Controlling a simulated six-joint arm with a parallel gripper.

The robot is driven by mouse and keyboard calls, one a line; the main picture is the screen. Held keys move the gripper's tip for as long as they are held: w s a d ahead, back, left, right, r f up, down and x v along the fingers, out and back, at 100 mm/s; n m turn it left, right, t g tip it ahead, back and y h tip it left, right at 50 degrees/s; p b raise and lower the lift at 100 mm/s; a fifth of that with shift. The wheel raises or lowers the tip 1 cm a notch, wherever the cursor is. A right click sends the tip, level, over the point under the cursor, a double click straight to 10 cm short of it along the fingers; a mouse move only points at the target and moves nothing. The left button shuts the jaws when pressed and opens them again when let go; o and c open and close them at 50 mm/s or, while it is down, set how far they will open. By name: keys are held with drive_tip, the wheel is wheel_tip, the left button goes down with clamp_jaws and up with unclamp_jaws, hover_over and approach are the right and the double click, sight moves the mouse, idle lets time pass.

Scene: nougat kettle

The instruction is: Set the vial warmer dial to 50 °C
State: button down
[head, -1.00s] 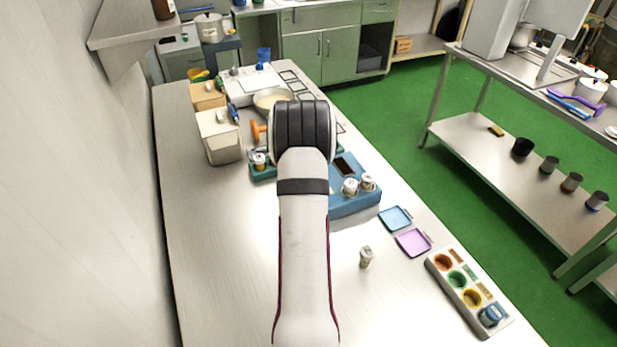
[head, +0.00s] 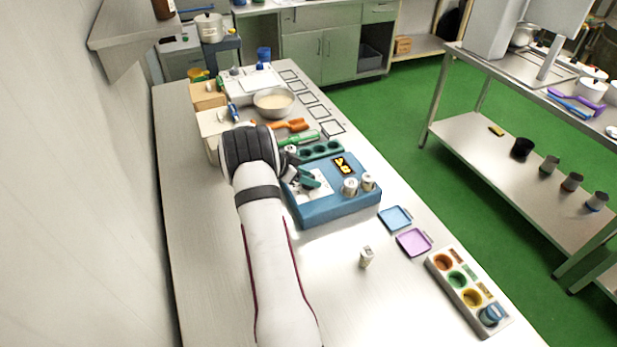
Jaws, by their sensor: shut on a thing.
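The vial warmer (head: 335,207) is a blue box in the middle of the bench. Its small display (head: 344,165) shows yellow digits on black, turned sideways and too small to read surely. Two capped vials (head: 350,187) (head: 368,182) stand in its right part. My gripper (head: 308,181) reaches in from the left over the warmer's white panel (head: 318,197). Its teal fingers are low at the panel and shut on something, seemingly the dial. The dial itself is hidden by the fingers, so its setting cannot be seen.
A green rack (head: 320,150) with empty holes is behind the warmer. A lone vial (head: 366,257), blue tray (head: 396,218) and purple tray (head: 413,242) lie in front. A box with coloured wells (head: 468,291) is at front right. A bowl (head: 273,102) stands farther back.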

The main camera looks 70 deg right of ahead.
drive_tip(key=m+g+y, duration=0.2)
drive_tip(key=m, duration=0.2)
drive_tip(key=shift+m+y, duration=0.3)
drive_tip(key=shift+s+d+r+g, duration=0.1)
drive_tip(key=shift+g, duration=0.2)
drive_tip(key=shift+c, duration=2.2)
unclamp_jaws()
wheel_tip(320, 180, up, 3)
drive_tip(key=shift+r, duration=0.15)
drive_tip(key=shift+s+r, duration=0.75)
drive_tip(key=shift+r, duration=0.15)
drive_tip(key=s+a+r, duration=0.2)
drive_tip(key=s+r, duration=0.4)
drive_tip(key=s, duration=0.4)
drive_tip(key=shift+f, duration=0.1)
